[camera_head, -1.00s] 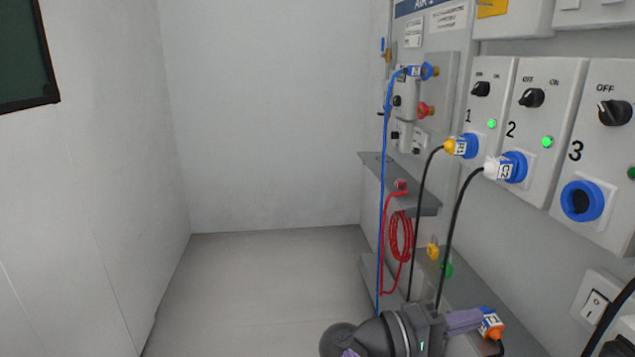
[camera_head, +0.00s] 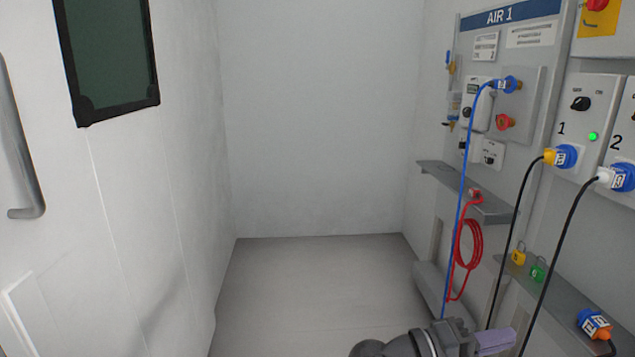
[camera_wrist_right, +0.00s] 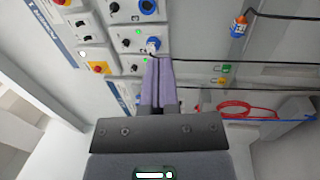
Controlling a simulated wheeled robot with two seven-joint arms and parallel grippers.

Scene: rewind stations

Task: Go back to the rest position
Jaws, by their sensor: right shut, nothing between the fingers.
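My right gripper (camera_head: 495,341) shows at the bottom of the head view, at the right of centre, with its purple fingers pointing right. In the right wrist view the two purple fingers (camera_wrist_right: 158,88) lie together, shut, with nothing between them. An orange and blue plug (camera_head: 594,324) lies on the lower shelf to the right of the gripper, apart from it. It also shows in the right wrist view (camera_wrist_right: 240,24). My left gripper is not in the head view.
The AIR 1 panel (camera_head: 535,85) with a blue hose (camera_head: 463,190) and a coiled red hose (camera_head: 468,243) stands at right. Yellow (camera_head: 518,257) and green (camera_head: 538,273) padlocks rest by the lower shelf. A door (camera_head: 110,200) is at left. The floor (camera_head: 310,285) ahead is clear.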

